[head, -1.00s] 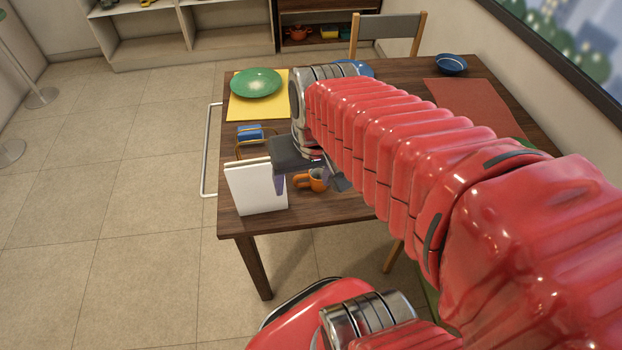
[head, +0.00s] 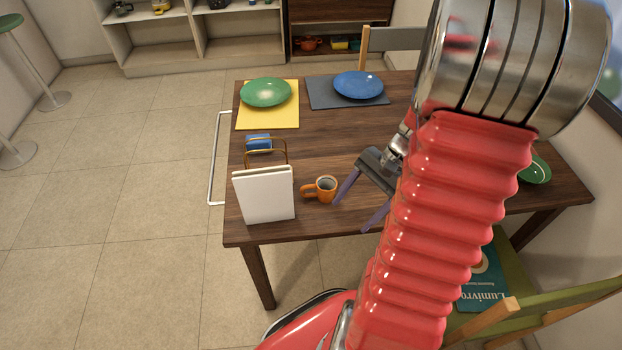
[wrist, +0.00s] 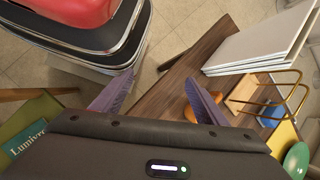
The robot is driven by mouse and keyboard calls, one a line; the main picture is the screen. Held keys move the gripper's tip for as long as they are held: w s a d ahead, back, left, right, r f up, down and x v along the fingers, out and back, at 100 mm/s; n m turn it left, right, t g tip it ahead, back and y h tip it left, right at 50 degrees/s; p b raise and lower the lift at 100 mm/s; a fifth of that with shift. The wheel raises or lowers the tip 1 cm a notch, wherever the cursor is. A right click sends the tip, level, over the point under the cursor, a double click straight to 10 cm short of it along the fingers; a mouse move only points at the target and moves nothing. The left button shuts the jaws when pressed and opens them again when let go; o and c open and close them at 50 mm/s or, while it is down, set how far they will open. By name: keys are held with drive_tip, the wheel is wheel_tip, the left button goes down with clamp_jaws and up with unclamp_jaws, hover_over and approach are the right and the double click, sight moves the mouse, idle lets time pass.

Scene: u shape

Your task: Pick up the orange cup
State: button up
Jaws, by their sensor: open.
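The orange cup (head: 325,187) stands upright on the dark wooden table (head: 325,140), near its front edge, with its handle toward the left. My gripper (head: 354,208) is open and empty, just right of the cup, with its purple fingers apart and pointing down and left. In the wrist view my gripper (wrist: 155,92) also shows its two spread fingers. The orange cup (wrist: 190,115) is partly hidden there behind the right finger.
A napkin holder with white cards (head: 264,195) stands left of the cup, with a blue sponge (head: 259,143) behind it. A green plate (head: 266,92) and a blue plate (head: 358,85) lie at the back. A green chair (head: 560,302) stands at front right.

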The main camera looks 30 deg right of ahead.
drive_tip(key=d+f+m+t+y, duration=0.1)
drive_tip(key=d+f+m, duration=0.1)
drive_tip(key=w+d+f+m+t+y, duration=0.1)
drive_tip(key=d+f+m+t, duration=0.1)
drive_tip(key=m, duration=0.1)
drive_tip(key=d+f+m+t+y, duration=0.1)
drive_tip(key=f+m, duration=0.1)
drive_tip(key=m, duration=0.1)
drive_tip(key=shift+w+d+t, duration=0.3)
drive_tip(key=shift+d, duration=0.1)
drive_tip(key=w+d+m+t, duration=0.2)
drive_tip(key=shift+d+f+m, duration=0.3)
drive_tip(key=shift+f+m, duration=0.05)
drive_tip(key=shift+m, duration=0.05)
drive_tip(key=shift+w+d+r+m+t, duration=0.65)
drive_tip(key=shift+w+d+m+t, duration=0.25)
drive_tip(key=shift+w+m+t, duration=0.1)
drive_tip(key=shift+w+r, duration=0.15)
drive_tip(key=shift+r, duration=0.1)
drive_tip(key=shift+w, duration=0.1)
approach(318, 191)
drive_tip(key=w+f, duration=0.3)
drive_tip(key=shift+f, duration=0.15)
drive_tip(key=shift+w+a+f, duration=0.15)
drive_tip(key=shift+w+a, duration=0.1)
drive_tip(key=shift+a, duration=0.05)
